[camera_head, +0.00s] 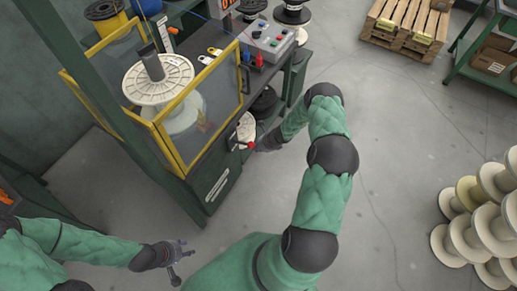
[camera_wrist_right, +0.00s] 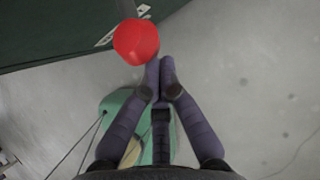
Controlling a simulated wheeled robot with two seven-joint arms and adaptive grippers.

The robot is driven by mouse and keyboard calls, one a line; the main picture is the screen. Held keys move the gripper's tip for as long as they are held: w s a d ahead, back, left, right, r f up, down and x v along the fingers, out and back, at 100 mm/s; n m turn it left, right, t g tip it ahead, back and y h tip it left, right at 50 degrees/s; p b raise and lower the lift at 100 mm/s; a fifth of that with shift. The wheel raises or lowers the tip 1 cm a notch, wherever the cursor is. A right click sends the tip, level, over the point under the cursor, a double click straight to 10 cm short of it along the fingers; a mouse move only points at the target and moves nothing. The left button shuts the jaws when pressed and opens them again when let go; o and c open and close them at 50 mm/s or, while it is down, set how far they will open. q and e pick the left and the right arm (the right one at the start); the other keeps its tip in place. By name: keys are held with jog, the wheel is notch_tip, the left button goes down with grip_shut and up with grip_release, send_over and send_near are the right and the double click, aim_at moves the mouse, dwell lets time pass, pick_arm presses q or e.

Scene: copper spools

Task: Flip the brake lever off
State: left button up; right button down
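The brake lever shows as a red round knob (camera_head: 250,145) on a short stem at the front right side of the yellow-framed machine. In the right wrist view the red knob (camera_wrist_right: 136,41) sits just beyond and left of my fingertips. My right gripper (camera_wrist_right: 160,64) has its two fingers together, with nothing visible between them. The knob overlaps or lies very close to the left fingertip; I cannot tell if they touch. In the head view my right gripper (camera_head: 262,146) is right beside the knob, partly hidden by my arm. My left gripper (camera_head: 182,258) is open and empty, low over the floor.
The machine holds a large cream spool (camera_head: 158,85) behind yellow-framed guards (camera_head: 193,118). A control box (camera_head: 268,42) with buttons stands on its top. Stacked spools (camera_head: 485,222) stand on the floor at right, and a wooden pallet (camera_head: 405,28) lies at the back. Grey floor between is clear.

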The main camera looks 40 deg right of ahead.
pick_arm(q)
jog(key=shift+s+a+r+p, duration=0.1)
jog(key=shift+s+r+p, duration=0.5)
jog(key=shift+r+p, duration=0.1)
pick_arm(e)
jog(key=v, duration=0.8)
jog(key=shift+w+a+r, duration=0.2)
